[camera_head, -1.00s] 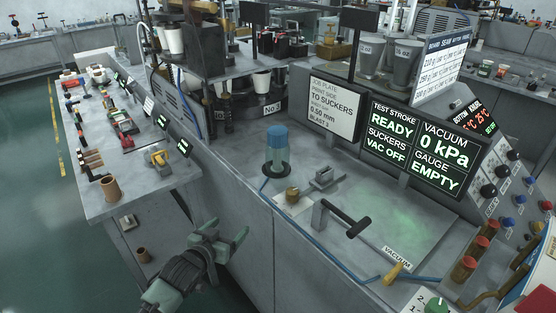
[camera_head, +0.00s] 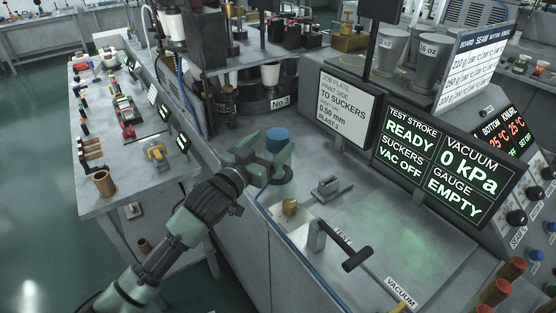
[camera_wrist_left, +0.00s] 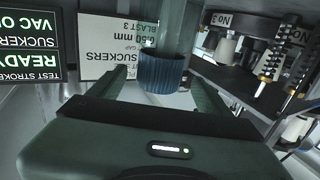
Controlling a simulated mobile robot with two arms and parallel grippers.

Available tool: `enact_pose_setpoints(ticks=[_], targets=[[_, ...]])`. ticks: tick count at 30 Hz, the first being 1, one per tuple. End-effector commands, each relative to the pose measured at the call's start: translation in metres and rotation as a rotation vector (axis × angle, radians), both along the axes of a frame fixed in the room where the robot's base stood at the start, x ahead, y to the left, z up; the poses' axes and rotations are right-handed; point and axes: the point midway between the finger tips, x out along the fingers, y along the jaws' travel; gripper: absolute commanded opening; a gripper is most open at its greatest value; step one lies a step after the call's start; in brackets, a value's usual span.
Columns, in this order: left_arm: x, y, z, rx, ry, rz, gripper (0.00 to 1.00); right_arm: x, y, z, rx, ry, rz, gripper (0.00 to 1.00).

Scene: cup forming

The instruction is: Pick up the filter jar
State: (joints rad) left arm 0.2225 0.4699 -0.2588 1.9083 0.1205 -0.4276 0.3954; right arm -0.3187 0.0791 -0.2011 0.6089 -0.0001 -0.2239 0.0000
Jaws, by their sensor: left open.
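The filter jar stands upright on the grey machine top, its blue cap (camera_head: 277,139) showing above my left gripper (camera_head: 268,162) in the head view. Most of its clear body is hidden behind the gripper; its dark base (camera_head: 283,175) shows below. In the left wrist view, which is upside down, the ribbed blue cap (camera_wrist_left: 162,72) and the greenish clear body (camera_wrist_left: 174,28) appear between the two spread fingers of my left gripper (camera_wrist_left: 158,84). The left gripper is open, with a finger on each side of the jar. I cannot tell whether either finger touches it. My right gripper is not in view.
A black-handled lever (camera_head: 345,245) stands nearer. The job plate sign (camera_head: 345,113) and display (camera_head: 432,160) rise behind. A tool bench (camera_head: 128,185) is at left.

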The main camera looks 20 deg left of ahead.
Motion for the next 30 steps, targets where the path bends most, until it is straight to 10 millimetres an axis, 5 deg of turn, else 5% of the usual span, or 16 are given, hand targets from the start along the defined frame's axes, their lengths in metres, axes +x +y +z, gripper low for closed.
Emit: enact_pose_setpoints(ticks=[6,14,23,30], targets=[[0.028,-0.008,0.000,0.000,0.000,0.000,0.79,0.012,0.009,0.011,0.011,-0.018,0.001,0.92],[0.031,-0.009,-0.003,0.000,0.000,-0.001,0.79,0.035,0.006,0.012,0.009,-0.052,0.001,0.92],[0.031,-0.009,-0.002,0.000,0.000,-0.001,0.01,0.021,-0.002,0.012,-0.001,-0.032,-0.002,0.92],[0.031,-0.009,-0.001,0.000,-0.003,-0.001,0.00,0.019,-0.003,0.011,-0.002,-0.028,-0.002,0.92]])
